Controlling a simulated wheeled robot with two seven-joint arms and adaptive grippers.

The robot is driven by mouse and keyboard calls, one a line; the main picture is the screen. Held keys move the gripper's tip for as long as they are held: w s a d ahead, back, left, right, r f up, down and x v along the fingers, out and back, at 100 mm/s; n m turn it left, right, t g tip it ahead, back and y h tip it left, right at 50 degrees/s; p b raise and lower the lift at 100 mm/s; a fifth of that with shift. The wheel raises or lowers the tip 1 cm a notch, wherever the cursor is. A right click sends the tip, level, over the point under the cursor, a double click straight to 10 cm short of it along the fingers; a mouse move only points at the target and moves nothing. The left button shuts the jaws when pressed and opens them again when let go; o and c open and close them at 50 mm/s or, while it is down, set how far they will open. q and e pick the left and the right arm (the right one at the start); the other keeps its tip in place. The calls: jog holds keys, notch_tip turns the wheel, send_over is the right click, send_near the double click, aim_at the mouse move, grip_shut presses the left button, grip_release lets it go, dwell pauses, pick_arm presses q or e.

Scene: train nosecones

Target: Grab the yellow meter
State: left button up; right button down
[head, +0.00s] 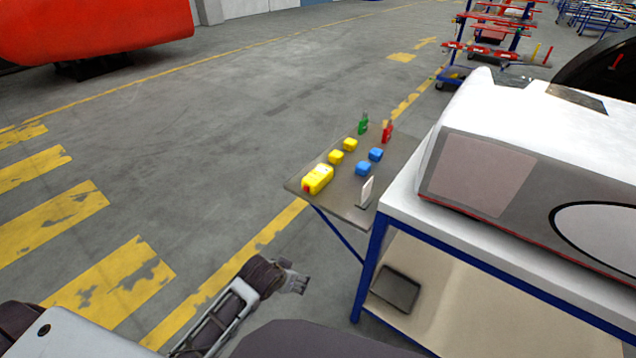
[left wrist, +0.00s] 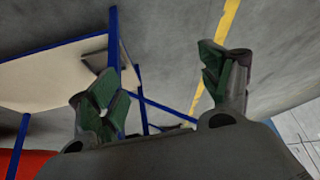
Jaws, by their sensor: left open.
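The yellow meter (head: 317,179) lies at the near left corner of a small grey side shelf (head: 345,209) in the head view. It has a red part at its near end. My left gripper (head: 300,284) is low over the floor, nearer to me than the shelf and apart from the meter. In the left wrist view my left gripper (left wrist: 165,85) has its two green-padded fingers wide apart with nothing between them. The meter cannot be made out in that view. My right gripper is not in view.
Yellow blocks (head: 336,157), blue blocks (head: 363,168), a green bottle-like item (head: 363,124), a red one (head: 387,132) and a white upright card (head: 367,191) share the shelf. A blue-framed table (head: 400,209) bearing a white nosecone (head: 540,130) stands at right. Floor left of the shelf is clear.

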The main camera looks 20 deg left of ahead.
pick_arm(q)
jog(key=w+d+r+t+h, duration=0.1)
jog(key=w+d+r+t, duration=0.2)
jog(key=w+r, duration=0.45)
jog(key=m+t+h+b, duration=0.1)
jog(key=m+t+h, duration=0.1)
jog(key=t+h, duration=0.15)
send_near(313, 176)
jog(key=s, duration=0.1)
jog(key=shift+s+a+r+y, duration=0.1)
jog(key=shift+a+r+y, duration=0.05)
jog(key=shift+r+y, duration=0.1)
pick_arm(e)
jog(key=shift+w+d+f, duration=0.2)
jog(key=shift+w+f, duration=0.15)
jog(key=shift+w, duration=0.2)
pick_arm(q)
jog(key=shift+x, duration=4.35)
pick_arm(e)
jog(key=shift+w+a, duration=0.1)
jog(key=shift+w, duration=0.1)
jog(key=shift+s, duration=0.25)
